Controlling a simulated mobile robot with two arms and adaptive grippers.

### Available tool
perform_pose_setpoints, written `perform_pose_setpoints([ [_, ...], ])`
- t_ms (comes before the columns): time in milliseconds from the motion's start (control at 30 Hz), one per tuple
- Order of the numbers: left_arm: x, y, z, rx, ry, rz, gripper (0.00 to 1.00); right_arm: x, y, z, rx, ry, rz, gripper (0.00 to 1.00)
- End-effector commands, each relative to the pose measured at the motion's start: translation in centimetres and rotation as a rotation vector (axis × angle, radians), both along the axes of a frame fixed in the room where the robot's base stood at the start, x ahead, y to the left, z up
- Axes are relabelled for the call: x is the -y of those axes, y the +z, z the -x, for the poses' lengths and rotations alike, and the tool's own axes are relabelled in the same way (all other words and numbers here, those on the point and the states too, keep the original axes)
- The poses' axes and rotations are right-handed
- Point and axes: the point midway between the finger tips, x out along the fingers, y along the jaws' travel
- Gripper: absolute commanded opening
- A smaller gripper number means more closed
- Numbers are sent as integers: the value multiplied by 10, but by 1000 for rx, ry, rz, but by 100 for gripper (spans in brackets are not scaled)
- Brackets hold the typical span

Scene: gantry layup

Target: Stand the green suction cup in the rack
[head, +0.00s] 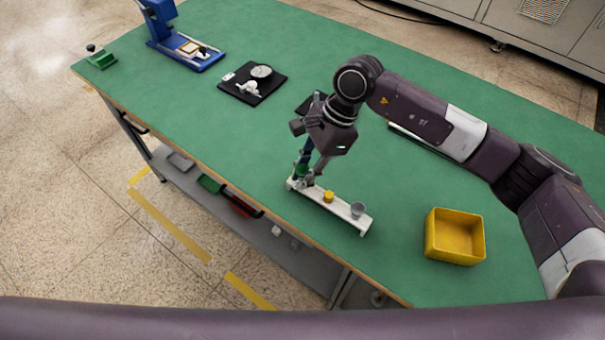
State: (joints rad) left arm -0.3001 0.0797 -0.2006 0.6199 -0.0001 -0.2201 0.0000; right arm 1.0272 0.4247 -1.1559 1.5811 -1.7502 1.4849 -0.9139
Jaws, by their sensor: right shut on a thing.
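The rack (345,222) is a narrow white strip on low feet near the front edge of the green table. A yellow cup (328,197) stands at its middle and a grey cup (357,210) near its right end. My right gripper (303,177) points down over the rack's left end. It is shut on the green suction cup (301,170), which is partly hidden between the fingers. I cannot tell whether the cup touches the rack. My left gripper is not in view.
A yellow bin (454,237) stands right of the rack.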

Motion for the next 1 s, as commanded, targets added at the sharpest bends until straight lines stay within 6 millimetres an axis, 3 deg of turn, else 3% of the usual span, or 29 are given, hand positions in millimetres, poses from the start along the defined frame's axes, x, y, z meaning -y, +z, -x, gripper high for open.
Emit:
perform_pose_setpoints([
  [233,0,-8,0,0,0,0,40,0,-7,0,0,0,0,0],
  [267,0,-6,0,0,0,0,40,0,-5,0,0,0,0,21],
  [433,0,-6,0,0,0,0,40,0,-6,0,-1,-1,1,40],
  [767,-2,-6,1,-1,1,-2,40,1,-5,0,-1,-1,2,40],
  [1000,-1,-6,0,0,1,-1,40,12,24,-6,5,-2,1,40],
])
